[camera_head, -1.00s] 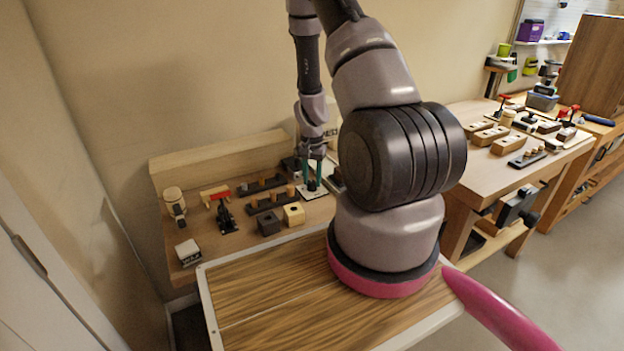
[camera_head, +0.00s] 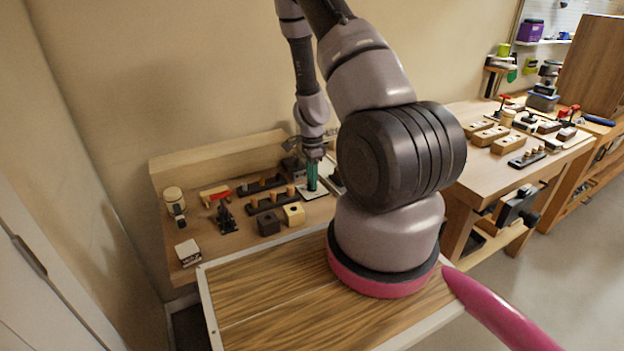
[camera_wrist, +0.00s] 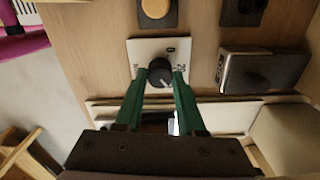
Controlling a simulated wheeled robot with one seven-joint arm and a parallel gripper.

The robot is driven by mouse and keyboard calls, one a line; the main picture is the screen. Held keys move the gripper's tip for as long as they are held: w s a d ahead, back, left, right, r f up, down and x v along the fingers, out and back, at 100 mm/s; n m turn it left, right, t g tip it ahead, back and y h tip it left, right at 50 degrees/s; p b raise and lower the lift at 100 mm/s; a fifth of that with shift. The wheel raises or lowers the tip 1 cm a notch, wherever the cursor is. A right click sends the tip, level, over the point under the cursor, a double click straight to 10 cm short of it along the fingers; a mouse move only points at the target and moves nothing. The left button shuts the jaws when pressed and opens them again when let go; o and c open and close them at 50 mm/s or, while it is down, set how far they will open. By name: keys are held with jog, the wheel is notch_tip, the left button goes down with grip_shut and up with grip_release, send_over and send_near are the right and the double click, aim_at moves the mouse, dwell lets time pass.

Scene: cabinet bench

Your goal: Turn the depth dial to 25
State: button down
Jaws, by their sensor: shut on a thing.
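The depth dial is a round black knob (camera_wrist: 160,72) on a white square plate (camera_wrist: 146,50) with dark marks, seen in the wrist view. A pale pointer line shows on the knob's face. A "20" mark appears at the plate's right side; the other marks are too small to read. My gripper (camera_wrist: 159,82) has two green fingers, one on each side of the knob, shut on it. In the head view my gripper (camera_head: 312,178) points down at the white plate (camera_head: 312,191) on the left bench, and its fingers hide the knob.
In the wrist view a dark metal block (camera_wrist: 262,72) lies just right of the plate. A second workbench (camera_head: 470,152) stands at the right.

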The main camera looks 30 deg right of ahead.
jog(key=shift+m, duration=0.6)
jog(key=c, duration=0.5)
grip_release()
notch_tip(320, 180, up, 11)
jog(key=shift+f, duration=0.1)
dwell(0.4)
